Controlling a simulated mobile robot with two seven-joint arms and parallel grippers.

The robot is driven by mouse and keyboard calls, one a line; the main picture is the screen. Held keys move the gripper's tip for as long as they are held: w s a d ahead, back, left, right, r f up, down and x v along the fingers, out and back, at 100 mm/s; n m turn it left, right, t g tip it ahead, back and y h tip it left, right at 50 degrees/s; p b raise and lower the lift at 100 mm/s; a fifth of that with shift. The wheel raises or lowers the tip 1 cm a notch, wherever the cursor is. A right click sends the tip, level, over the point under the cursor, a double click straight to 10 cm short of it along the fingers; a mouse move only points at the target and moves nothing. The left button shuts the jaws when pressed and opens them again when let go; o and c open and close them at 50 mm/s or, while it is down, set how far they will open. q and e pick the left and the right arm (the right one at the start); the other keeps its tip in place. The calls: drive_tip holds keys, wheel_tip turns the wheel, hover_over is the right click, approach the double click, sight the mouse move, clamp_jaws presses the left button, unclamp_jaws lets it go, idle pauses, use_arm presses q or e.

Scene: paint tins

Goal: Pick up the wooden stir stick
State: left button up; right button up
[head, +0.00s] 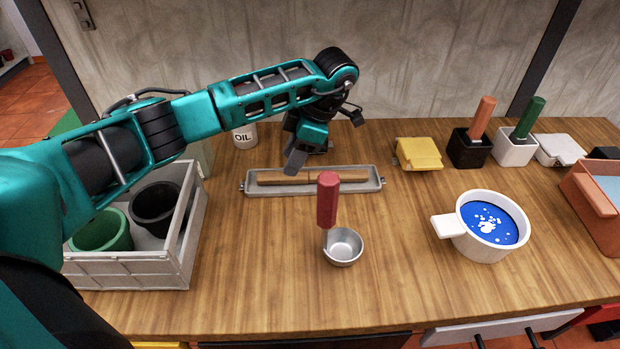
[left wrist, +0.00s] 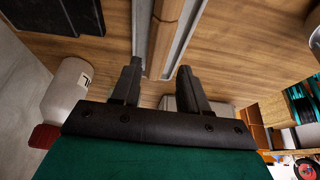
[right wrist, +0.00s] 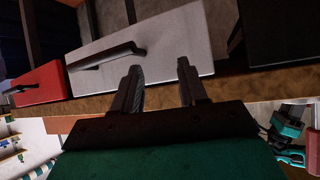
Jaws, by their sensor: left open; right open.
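The wooden stir stick (head: 345,176) lies lengthwise in a shallow grey metal tray (head: 317,191) at the back middle of the table. In the left wrist view the stick (left wrist: 168,35) runs up from between my fingers, with the tray wall (left wrist: 191,35) beside it. My left gripper (head: 294,162) is above the tray's left part, open and empty, and hides a bit of the stick. Its fingers also show in the left wrist view (left wrist: 158,78). My right gripper (right wrist: 160,72) is open and empty, facing drawer fronts below the table edge; it is outside the head view.
A red-handled metal ladle (head: 342,246) stands in front of the tray. A white pot of blue paint (head: 480,249) is to the right. A grey crate (head: 178,262) with green and black pots is at left. An OIL tin (head: 244,138) stands behind my left arm.

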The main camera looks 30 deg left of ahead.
use_arm(q)
drive_tip(key=x, duration=0.5)
drive_tip(key=shift+w, duration=0.2)
drive_tip(key=shift+c, duration=0.3)
clamp_jaws()
